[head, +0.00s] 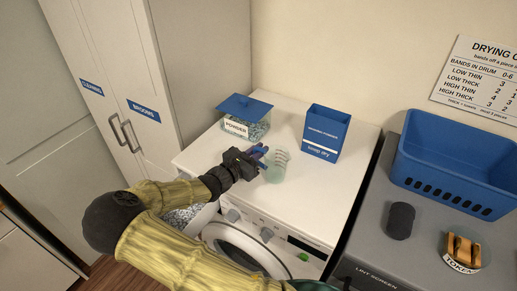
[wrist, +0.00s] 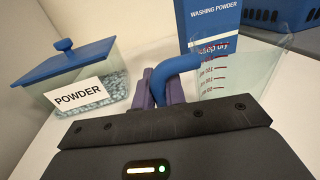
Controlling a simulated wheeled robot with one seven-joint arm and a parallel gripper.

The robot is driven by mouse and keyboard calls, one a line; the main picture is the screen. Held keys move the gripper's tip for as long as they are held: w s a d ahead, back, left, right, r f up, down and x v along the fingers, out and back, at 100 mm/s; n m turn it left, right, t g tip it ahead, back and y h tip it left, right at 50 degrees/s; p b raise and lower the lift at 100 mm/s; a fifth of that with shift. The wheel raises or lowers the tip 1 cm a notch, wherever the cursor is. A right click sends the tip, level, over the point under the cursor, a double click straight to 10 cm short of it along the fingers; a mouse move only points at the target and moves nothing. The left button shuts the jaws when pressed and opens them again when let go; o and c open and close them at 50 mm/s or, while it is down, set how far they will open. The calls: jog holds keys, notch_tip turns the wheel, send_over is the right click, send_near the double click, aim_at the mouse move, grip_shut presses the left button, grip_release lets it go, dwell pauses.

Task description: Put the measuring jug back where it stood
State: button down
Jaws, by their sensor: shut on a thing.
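The measuring jug (head: 277,166) is clear, with red graduation marks and a blue handle, and is over the washing machine's white top (head: 335,178). In the wrist view the jug (wrist: 228,80) is at the right and looks upright. My gripper (head: 260,154) is shut on the jug's blue handle; its purple fingers also show in the wrist view (wrist: 162,92). I cannot tell whether the jug's base touches the top. The jug looks empty.
A clear powder tub (head: 240,127) with a blue lid stands behind-left of the jug. A blue washing powder box (head: 325,135) stands behind-right. The grey dryer (head: 365,235) at the right carries a blue basket (head: 460,170), a dark cylinder (head: 400,220) and a tokens dish (head: 462,262).

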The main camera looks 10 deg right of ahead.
jog(key=shift+f, duration=0.1)
jog(key=shift+f, duration=0.2)
jog(key=c, duration=1.5)
grip_release()
jog(key=shift+o, duration=0.2)
jog(key=shift+r, duration=0.15)
jog(key=b+v, duration=0.5)
jog(key=v, duration=0.7)
jog(key=shift+r, duration=0.1)
